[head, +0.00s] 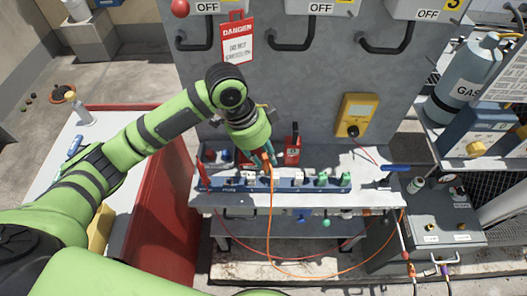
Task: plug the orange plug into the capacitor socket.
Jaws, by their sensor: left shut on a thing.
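My left gripper (264,161) reaches down over the shelf and is shut on the orange plug (269,168), which is mostly hidden by the fingers. An orange cable (271,215) hangs from the plug in front of the shelf. I cannot tell which is the capacitor socket, as the labels are too small to read. Whether the plug touches the strip is unclear. My right gripper is not in view.
A blue-handled tool (395,168) lies at the shelf's right end. A red-sided cart (165,215) stands left.

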